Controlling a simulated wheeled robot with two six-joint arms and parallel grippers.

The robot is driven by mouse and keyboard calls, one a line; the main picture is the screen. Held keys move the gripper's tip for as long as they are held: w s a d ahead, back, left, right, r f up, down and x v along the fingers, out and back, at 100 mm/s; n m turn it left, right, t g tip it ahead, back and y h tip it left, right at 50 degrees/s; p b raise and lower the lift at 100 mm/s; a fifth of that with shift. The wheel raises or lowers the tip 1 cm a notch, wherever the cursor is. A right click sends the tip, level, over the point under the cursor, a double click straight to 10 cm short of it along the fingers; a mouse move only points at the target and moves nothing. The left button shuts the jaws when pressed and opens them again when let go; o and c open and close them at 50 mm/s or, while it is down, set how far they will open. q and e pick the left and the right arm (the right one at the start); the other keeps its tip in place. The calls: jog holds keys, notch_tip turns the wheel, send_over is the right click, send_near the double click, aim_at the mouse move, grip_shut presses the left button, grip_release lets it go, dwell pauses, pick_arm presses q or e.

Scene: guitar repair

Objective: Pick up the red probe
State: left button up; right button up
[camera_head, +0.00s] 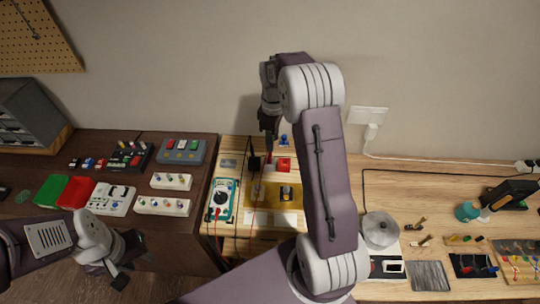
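My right gripper (268,124) points down over the wooden bench, behind its own raised arm. A slim dark and reddish shape, apparently the red probe (268,150), extends straight down below its fingertips. At this size I cannot tell whether the fingers are closed on it. A thin red lead runs down the bench from near there. The teal multimeter (222,200) with a round dial lies to the left of the lead. My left gripper (133,269) is low at the left, in front of the dark bench, empty with its fingers apart.
A red block (284,165) and a yellow mat (262,195) lie close to the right gripper. A round metal tin (380,230) and small tools lie right of my arm.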

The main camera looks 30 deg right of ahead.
send_over(270, 163)
jog(key=f, duration=0.5)
jog(key=shift+w+d+p, duration=0.15)
jog(key=shift+w+p, duration=0.1)
jog(key=shift+p, duration=0.15)
jog(key=shift+f, duration=0.3)
grip_shut()
